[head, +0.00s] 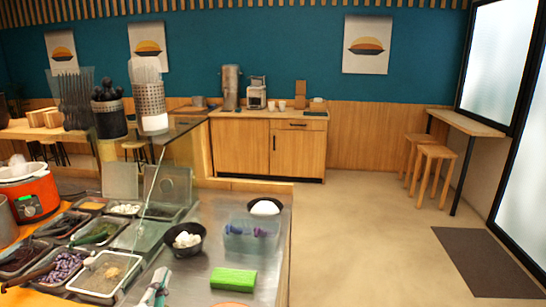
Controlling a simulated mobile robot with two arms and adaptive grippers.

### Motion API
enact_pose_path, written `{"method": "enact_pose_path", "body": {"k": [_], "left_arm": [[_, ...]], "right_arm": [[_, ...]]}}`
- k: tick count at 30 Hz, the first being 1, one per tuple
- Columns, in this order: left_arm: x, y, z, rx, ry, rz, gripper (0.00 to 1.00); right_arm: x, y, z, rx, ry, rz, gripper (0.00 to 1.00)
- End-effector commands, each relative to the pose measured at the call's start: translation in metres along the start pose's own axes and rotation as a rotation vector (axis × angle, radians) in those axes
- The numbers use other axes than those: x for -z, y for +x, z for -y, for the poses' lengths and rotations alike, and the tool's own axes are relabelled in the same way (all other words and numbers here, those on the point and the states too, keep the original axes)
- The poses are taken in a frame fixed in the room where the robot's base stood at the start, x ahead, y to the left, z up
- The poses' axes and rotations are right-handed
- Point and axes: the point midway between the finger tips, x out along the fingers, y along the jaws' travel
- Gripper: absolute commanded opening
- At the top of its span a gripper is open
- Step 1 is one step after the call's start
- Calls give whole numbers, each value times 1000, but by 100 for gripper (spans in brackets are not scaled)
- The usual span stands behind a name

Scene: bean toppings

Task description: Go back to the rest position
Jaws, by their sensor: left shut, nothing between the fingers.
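My left gripper (157,284) shows at the bottom edge of the head view, left of centre. It is shut and empty, above the left part of the steel counter (205,285). A tray of topping (105,274) lies to its left and a green block (233,279) to its right, apart from it. My right gripper is not in view.
A black bowl with white pieces (186,240), a clear bin (250,236) and another dark bowl (265,206) stand on the counter. Glass panels (167,190) rise behind the topping trays. An orange cooker (33,195) stands at left.

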Motion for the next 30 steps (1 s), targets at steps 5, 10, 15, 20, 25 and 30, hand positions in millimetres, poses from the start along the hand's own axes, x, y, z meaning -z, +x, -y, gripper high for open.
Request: {"method": "enact_pose_path", "body": {"k": [5, 10, 15, 20, 25, 30], "left_arm": [[-77, -90, -70, -250, -352, 495, 0], [-99, -174, -119, -472, -525, 802, 0], [-97, -239, -146, -644, -620, 991, 0], [-87, -290, -159, -786, -679, 1126, 0], [-90, -317, -184, -877, -703, 1204, 0], [-114, -316, -226, -886, -695, 1216, 0]], "right_arm": [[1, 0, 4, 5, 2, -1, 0], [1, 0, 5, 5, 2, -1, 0], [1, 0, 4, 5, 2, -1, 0], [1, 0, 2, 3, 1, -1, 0], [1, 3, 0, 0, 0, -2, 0], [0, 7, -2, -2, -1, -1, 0]]}}
